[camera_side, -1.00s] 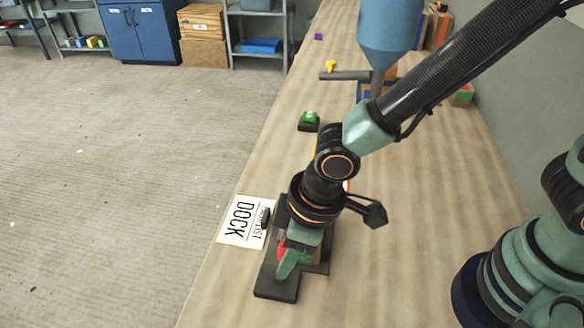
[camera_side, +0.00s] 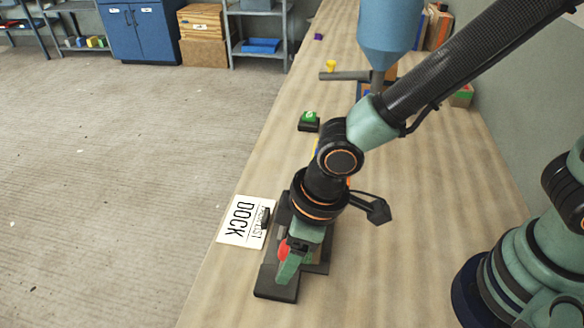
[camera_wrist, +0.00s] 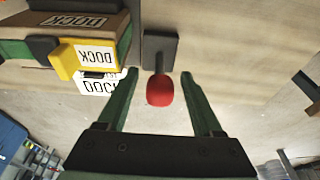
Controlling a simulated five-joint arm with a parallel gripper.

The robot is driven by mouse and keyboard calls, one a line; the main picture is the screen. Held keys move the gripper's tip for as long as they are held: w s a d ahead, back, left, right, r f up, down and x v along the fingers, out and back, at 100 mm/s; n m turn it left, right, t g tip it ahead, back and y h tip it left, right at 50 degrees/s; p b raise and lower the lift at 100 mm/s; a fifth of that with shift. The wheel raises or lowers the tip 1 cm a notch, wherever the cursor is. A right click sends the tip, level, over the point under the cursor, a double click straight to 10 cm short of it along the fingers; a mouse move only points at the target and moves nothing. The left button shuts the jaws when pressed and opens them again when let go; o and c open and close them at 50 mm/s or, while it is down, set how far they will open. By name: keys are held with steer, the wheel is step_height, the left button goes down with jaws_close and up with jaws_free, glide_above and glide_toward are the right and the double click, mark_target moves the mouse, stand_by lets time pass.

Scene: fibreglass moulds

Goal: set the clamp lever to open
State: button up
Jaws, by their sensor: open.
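The clamp lever shows in the wrist view as a dark bar with a red knob (camera_wrist: 160,91). The knob lies between the two green fingers of my open gripper (camera_wrist: 161,76), with a visible gap on each side. In the side view the red knob (camera_side: 284,250) shows at the left edge of my gripper (camera_side: 290,262), low over the dark clamp base (camera_side: 276,284). My gripper and wrist hide most of the lever and base there. Whether either finger touches the knob cannot be told.
A paper sheet marked DOCK (camera_side: 243,221) lies left of the base. A yellow piece with a DOCK label (camera_wrist: 72,60) is close to my left finger in the wrist view. A green button box (camera_side: 309,120) and a blue hopper (camera_side: 390,30) stand farther along the bench.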

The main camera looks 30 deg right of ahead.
steer(key=v, duration=1.1)
steer(key=shift+s+d, duration=0.1)
steer(key=c, duration=0.4)
steer(key=shift+w+a+r, duration=0.2)
steer(key=c, duration=0.6)
steer(key=w+a+r, duration=0.1)
steer(key=w+a, duration=0.1)
steer(key=w+a+r+g+h, duration=0.1)
steer(key=w+a, duration=0.1)
steer(key=w+a+r+g+h, duration=0.1)
steer(key=w+a, duration=0.1)
steer(key=shift+r, duration=0.15)
jaws_close()
step_height(320, 180, down, 10)
steer(key=s+d, duration=0.2)
steer(key=shift+h, duration=0.3)
